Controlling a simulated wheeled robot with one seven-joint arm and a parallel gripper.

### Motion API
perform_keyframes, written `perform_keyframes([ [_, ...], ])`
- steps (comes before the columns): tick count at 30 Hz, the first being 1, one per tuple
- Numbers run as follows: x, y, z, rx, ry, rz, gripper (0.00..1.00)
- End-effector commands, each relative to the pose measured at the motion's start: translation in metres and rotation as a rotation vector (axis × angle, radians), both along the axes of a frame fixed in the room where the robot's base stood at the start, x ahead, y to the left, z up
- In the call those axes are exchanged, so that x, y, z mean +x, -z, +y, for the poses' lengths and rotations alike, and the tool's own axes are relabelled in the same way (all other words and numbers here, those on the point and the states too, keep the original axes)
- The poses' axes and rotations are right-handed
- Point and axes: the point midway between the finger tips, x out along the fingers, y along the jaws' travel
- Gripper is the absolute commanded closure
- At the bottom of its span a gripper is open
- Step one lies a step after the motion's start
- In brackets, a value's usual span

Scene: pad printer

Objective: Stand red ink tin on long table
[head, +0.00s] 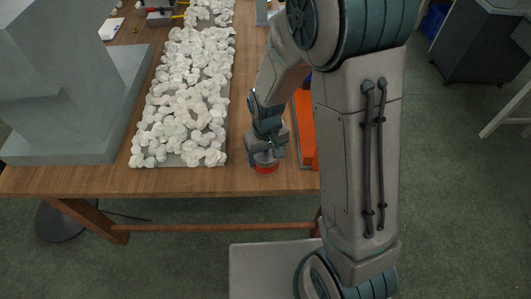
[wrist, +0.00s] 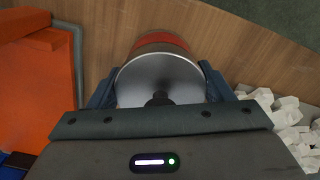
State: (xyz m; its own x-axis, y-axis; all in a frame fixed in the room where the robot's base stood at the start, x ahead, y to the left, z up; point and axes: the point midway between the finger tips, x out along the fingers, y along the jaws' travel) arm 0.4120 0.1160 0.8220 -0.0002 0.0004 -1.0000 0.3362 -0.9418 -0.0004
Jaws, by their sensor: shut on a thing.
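The red ink tin (head: 265,168) is at the front edge of the long wooden table (head: 200,181), just below my gripper (head: 266,158) in the head view. In the wrist view the tin (wrist: 160,78) shows a silver round top with a dark knob and a red band behind it. My gripper (wrist: 160,95) has its blue-grey fingers on both sides of the tin and is shut on it. The tin looks upright. It is at or very near the tabletop; I cannot tell whether its base touches.
White crumpled pieces (head: 187,95) cover a long strip left of the tin. An orange box (head: 304,130) stands close on the right, also in the wrist view (wrist: 35,90). A large grey machine (head: 70,80) fills the table's left. Bare wood lies along the front edge.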

Motion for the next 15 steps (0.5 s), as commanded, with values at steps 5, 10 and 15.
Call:
perform_keyframes([
  [5, 0.0003, -0.0003, 0.0001, 0.0, 0.0, -0.001, 0.63],
  [10, 0.0002, 0.0008, 0.0002, 0.0, 0.0, -0.001, 0.63],
  [15, 0.0002, 0.003, 0.0002, 0.0, 0.0, -0.001, 0.63],
])
